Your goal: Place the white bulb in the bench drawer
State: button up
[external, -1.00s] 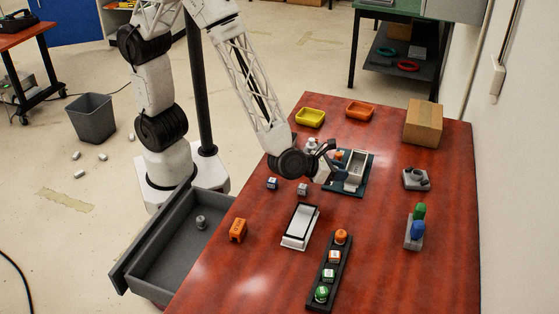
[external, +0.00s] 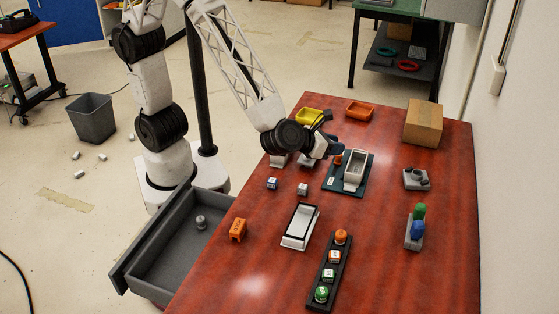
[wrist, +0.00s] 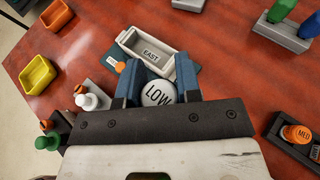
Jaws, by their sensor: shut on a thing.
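My gripper (wrist: 157,70) is shut on a white round bulb (wrist: 158,93) marked LOW, held between its two blue fingers in the wrist view. In the external view my gripper (external: 328,148) is above the far-left part of the red table, beside a grey tray; the bulb cannot be made out there. The bench drawer (external: 150,235) is grey and pulled open at the table's left side, at the lower left of the external view. A small grey cylinder (external: 200,222) stands inside it, with bare floor around it. My gripper is well apart from the drawer.
The grey tray (wrist: 130,38) marked EAST sits on a dark blue mat. A white stand with a white-topped piece (wrist: 88,101) is left of my gripper.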

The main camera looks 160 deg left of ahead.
jog(key=s+d+f+n+g+h, duration=0.2)
jog(key=d+f+n+g+h, duration=0.1)
jog(key=d+n, duration=0.3)
jog(key=s+d+f+n+g+h, duration=0.2)
jog(key=d+n+g+h, duration=0.4)
jog(key=d, duration=0.3)
jog(key=s+d+f+n+g+h, duration=0.3)
jog(key=s+d+n+g+h, duration=0.1)
jog(key=d, duration=0.4)
jog(key=shift+s+d+f+n+g+h, duration=0.2)
jog(key=shift+n+g, duration=0.15)
jog(key=shift+n, duration=0.35)
jog(key=shift+s+d+f+n+g+h, duration=0.1)
jog(key=shift+f+n+g+h, duration=0.2)
jog(key=shift+n, duration=0.4)
jog(key=d+n+t+h, duration=0.5)
jog(key=d+n+h, duration=0.4)
jog(key=d+h, duration=0.15)
jog(key=shift+w+d+r+n+t+y, duration=0.35)
jog(key=shift+w+d+r+n+t, duration=1.75)
jog(key=shift+d+n+t, duration=2)
jog(key=shift+w+d+r+n+t+y, duration=0.3)
jog(key=shift+w+d+r+n+t, duration=1)
jog(key=shift+d+r+n+t, duration=2.65)
jog(key=n+t, duration=0.2)
send_over(186, 263)
notch_tip(186, 263, down, 21)
jog(key=shift+f, duration=2.8)
